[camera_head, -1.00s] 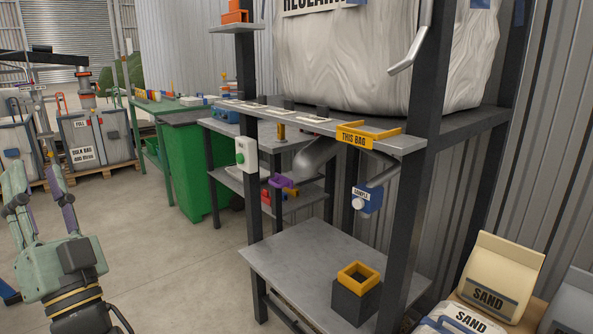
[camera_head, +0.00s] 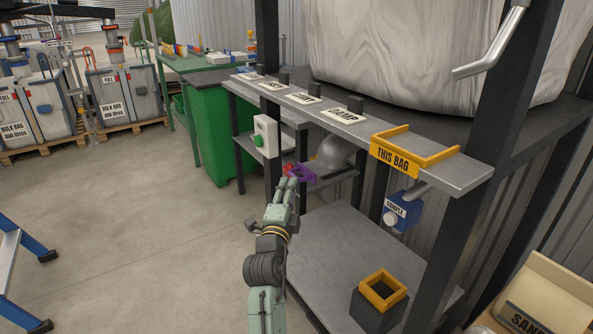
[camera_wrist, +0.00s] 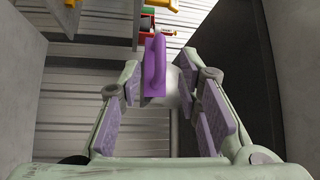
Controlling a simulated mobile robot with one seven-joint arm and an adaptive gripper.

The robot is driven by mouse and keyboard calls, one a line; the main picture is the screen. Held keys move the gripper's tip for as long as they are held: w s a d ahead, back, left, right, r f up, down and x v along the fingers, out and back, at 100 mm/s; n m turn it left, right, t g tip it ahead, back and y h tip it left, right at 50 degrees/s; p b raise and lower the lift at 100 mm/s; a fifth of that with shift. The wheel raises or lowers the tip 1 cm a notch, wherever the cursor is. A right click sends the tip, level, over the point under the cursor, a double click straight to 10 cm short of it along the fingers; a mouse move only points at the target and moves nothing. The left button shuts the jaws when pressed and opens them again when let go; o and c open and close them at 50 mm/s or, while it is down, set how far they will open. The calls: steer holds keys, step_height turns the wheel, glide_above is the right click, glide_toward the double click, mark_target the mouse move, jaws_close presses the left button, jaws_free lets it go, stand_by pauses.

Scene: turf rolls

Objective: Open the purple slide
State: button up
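The purple slide (camera_head: 304,175) sits below the shelf with the labels, beneath a funnel-shaped spout. In the wrist view its purple handle (camera_wrist: 155,66) is upright, in line with the space between my fingertips and nearer the left finger. My gripper (camera_head: 288,185) has reached up to the slide's left side in the head view and partly overlaps it. In the wrist view my gripper (camera_wrist: 160,75) is open, with purple pads apart on both sides and nothing clasped. I cannot tell whether the handle is between the tips or just beyond them.
A dark post with a white switch box (camera_head: 265,136) stands just left of the slide. The labelled shelf (camera_head: 345,116) is above and a lower grey shelf (camera_head: 335,250) below. A blue sample valve (camera_head: 402,212) is to the right. Open floor lies left.

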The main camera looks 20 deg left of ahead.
mark_target(294, 174)
steer(key=w, duration=0.2)
steer(key=w+p, duration=0.1)
steer(key=w, duration=0.1)
steer(key=w+a+r+p, duration=0.1)
steer(key=w, duration=0.1)
steer(key=shift+w, duration=0.35)
steer(key=shift+c, duration=0.5)
jaws_close()
